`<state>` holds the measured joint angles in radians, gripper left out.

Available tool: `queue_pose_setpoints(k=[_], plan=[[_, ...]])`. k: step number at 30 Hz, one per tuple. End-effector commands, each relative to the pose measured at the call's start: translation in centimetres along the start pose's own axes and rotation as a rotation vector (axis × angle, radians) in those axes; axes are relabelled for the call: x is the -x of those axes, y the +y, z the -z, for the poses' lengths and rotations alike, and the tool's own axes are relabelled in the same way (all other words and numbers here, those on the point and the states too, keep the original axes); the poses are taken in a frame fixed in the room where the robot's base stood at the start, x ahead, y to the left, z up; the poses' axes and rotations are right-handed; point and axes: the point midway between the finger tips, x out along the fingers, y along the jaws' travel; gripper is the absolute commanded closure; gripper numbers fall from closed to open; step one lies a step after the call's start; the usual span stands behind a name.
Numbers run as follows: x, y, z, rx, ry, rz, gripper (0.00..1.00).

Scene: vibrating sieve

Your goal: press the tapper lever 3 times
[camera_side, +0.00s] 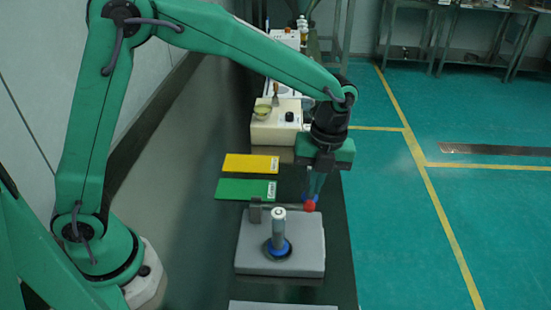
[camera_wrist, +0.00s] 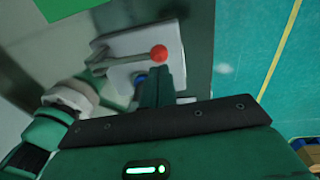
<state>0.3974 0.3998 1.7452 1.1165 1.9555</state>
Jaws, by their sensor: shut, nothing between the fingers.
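The tapper lever (camera_side: 283,206) is a thin grey bar running right from a small dark post, with a red ball knob (camera_side: 310,206) at its end. It stands at the back edge of a grey block-shaped base (camera_side: 308,258). In the wrist view, the lever (camera_wrist: 122,63) and red knob (camera_wrist: 159,52) show just beyond my fingertips. My gripper (camera_side: 313,195) points down, shut and empty, with its fingertips close to the knob. In the wrist view, my gripper (camera_wrist: 159,73) lies just below the knob. I cannot tell whether they touch. The lever looks about level.
A pale upright cylinder (camera_side: 279,223) with a blue ring stands on the base, near the lever. Green (camera_side: 246,190) and yellow (camera_side: 250,164) plates lie behind. A cream box (camera_side: 276,125) stands farther back. The table's right edge is close to my gripper.

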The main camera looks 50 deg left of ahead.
Motion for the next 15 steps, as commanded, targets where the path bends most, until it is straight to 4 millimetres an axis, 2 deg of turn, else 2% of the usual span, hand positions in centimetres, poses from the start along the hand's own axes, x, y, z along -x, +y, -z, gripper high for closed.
queue_pose_setpoints(k=[6, 15], plan=[[4.0, 0.2, 0.2, 0.000, -0.002, 0.005, 1.00], [8.5, 0.6, 0.4, 0.000, -0.002, 0.003, 1.00]])
